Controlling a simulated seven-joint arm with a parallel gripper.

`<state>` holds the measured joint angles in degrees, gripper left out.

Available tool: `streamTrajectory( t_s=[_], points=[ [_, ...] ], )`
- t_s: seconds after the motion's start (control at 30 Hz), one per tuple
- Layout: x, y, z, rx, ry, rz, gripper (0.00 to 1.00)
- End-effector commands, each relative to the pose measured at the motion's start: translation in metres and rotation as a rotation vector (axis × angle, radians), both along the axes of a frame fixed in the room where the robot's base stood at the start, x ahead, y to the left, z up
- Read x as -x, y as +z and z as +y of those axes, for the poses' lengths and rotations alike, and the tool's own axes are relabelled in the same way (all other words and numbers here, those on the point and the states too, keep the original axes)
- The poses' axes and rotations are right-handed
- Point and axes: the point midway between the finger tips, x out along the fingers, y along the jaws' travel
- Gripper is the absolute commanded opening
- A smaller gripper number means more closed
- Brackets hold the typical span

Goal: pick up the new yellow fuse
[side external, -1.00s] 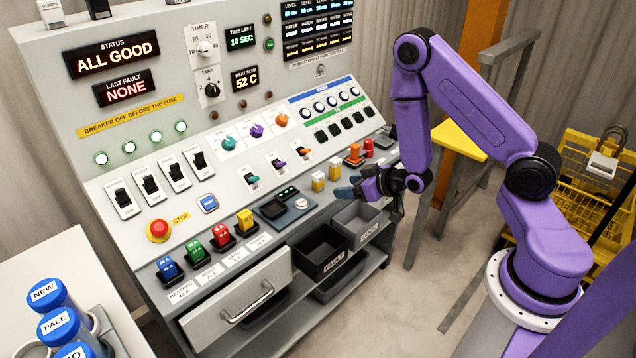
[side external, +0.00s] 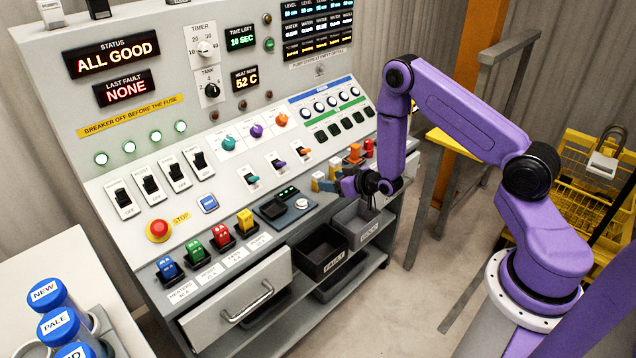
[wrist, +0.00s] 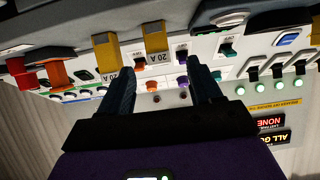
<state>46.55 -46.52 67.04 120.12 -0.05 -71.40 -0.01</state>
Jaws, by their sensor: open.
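Two loose yellow fuses stand side by side on the console's front ledge, one nearer the tester (side external: 317,181) and one beside it (side external: 334,171). In the wrist view they show as yellow blocks marked 20 A, one at left (wrist: 105,57) and one near the middle (wrist: 155,38). My gripper (side external: 328,185) is at these fuses and partly covers them. In the wrist view my gripper (wrist: 161,70) has its dark fingers apart, with the middle fuse beyond the gap between them. I cannot tell whether a finger touches either fuse. Another yellow fuse (side external: 245,221) sits in the labelled row.
Blue (side external: 168,268), green (side external: 192,251) and red (side external: 221,236) fuses sit in the same row. An orange piece (side external: 354,153) and a red one (side external: 369,148) stand farther right. A black fault bin (side external: 322,262) and a grey bin (side external: 368,232) lie below the ledge.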

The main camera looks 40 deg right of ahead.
Motion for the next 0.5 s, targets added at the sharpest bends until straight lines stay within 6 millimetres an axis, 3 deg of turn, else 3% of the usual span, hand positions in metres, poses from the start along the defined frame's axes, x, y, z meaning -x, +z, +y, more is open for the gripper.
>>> streamTrajectory(
  t_s=[0.5],
  points=[
    [-0.035, -0.015, -0.001, 0.0, 0.0, -0.001, 0.64]
  ],
)
